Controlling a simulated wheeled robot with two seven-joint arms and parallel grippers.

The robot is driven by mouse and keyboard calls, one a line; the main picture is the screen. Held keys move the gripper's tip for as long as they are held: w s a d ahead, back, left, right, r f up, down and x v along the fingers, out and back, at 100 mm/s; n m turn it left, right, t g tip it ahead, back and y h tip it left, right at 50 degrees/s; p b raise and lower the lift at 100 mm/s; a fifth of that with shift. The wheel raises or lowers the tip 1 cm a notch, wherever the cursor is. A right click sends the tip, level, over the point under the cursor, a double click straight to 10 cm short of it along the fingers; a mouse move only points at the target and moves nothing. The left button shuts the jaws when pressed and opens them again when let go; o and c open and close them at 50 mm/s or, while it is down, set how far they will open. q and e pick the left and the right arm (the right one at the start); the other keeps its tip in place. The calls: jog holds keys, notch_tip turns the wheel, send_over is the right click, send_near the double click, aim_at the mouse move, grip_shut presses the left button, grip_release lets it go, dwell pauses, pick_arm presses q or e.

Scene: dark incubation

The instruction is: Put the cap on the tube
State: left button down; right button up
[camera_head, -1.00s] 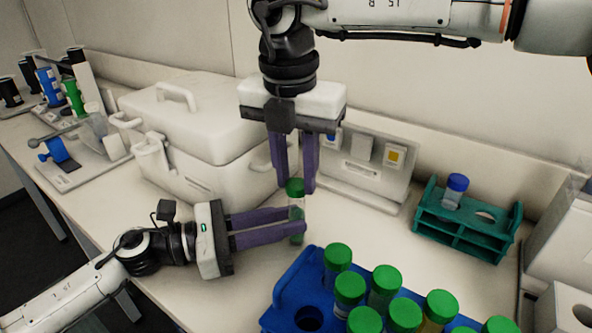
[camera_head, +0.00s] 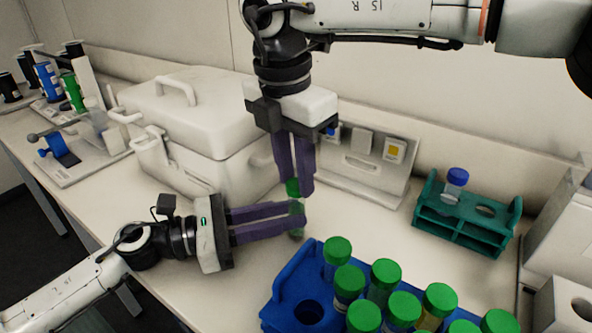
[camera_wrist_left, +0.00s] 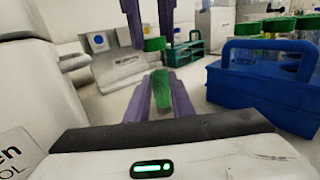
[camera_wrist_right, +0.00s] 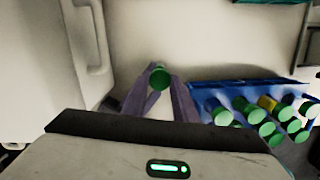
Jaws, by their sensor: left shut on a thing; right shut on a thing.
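The tube (camera_head: 297,232) is clear with green inside and stands roughly upright between the fingers of my left gripper (camera_head: 300,215), which is shut on it. It also shows in the left wrist view (camera_wrist_left: 161,92). The green cap (camera_head: 292,187) is right above the tube, between the fingertips of my right gripper (camera_head: 298,188), which points down and is shut on it. The cap shows from above in the right wrist view (camera_wrist_right: 160,77) and above the tube in the left wrist view (camera_wrist_left: 155,44). I cannot tell whether cap and tube touch.
A blue rack (camera_head: 283,296) with several green-capped tubes stands at the front right. A teal rack (camera_head: 462,236) holds a blue-capped tube (camera_head: 456,181) farther back. A large white box (camera_head: 190,120) stands behind my left gripper. Bare table lies between the racks.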

jog(key=m, duration=0.5)
jog(key=shift+w+g, duration=0.1)
jog(key=shift+g, duration=0.2)
jog(key=m, duration=0.2)
jog(key=shift+m, duration=0.4)
jog(key=m, duration=0.4)
jog(key=shift+w+m+g, duration=0.1)
jog(key=shift+m+g, duration=0.2)
jog(key=shift+g, duration=0.1)
jog(key=m, duration=0.3)
jog(key=shift+m, duration=0.3)
jog(key=o, duration=1)
jog(key=shift+r, duration=2.25)
